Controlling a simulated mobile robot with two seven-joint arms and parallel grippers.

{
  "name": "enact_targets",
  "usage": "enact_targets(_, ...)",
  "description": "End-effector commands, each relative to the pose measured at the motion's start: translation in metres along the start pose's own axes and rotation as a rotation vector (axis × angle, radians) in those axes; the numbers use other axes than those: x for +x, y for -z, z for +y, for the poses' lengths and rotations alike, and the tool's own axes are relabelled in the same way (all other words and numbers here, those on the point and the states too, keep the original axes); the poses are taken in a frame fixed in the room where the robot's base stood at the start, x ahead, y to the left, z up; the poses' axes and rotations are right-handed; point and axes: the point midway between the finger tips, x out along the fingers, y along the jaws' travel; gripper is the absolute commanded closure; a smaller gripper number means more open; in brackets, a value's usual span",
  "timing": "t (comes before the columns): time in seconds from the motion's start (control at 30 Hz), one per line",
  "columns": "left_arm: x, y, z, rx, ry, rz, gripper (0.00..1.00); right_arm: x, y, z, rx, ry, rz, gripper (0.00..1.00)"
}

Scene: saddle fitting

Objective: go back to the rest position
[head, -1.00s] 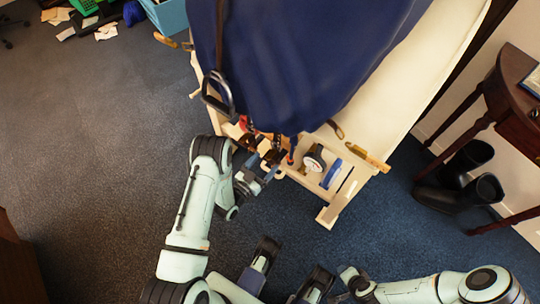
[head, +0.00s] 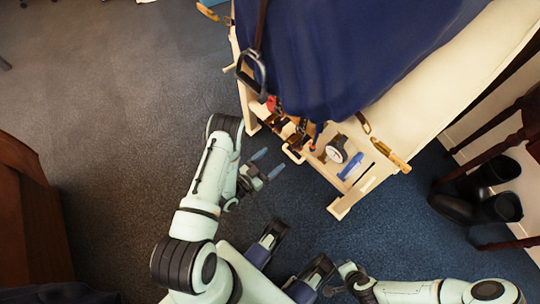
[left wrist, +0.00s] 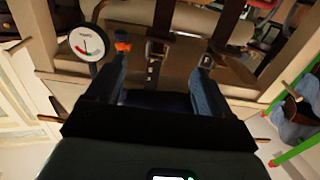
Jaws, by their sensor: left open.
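My left gripper (head: 268,163) is open and empty, with its blue fingertips apart, over the carpet just in front of the wooden stand (head: 343,205). In the left wrist view its two fingers (left wrist: 160,72) are spread, with a hanging strap and buckle (left wrist: 155,55) in the gap beyond them; I see no grip on it. A navy cloth (head: 350,60) drapes over the stand and hides what lies beneath. My right arm comes in at the lower right; its gripper's jaws cannot be made out.
A stirrup (head: 251,72) hangs at the cloth's left edge. A round gauge (head: 335,149) and a blue-handled item (head: 350,166) are on the stand's end. Black boots (head: 478,195) stand at right. Brown furniture (head: 30,220) is at left. Carpet (head: 120,130) between is clear.

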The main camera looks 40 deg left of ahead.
Motion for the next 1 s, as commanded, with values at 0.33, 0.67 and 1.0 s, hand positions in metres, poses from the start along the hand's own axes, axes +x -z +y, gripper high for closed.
enact_targets(0.33,0.0,0.0,0.0,0.0,0.0,0.0,0.19,0.0,0.0,0.0,0.0,0.0,0.001,0.57)
enact_targets(0.67,0.007,-0.011,0.004,-0.02,0.017,-0.102,0.19,0.0,0.0,0.0,0.0,0.0,0.001,0.57)
enact_targets(1.0,-0.026,-0.076,0.053,-0.301,0.145,-0.84,0.19,0.0,0.0,0.0,0.0,0.0,0.001,0.57)
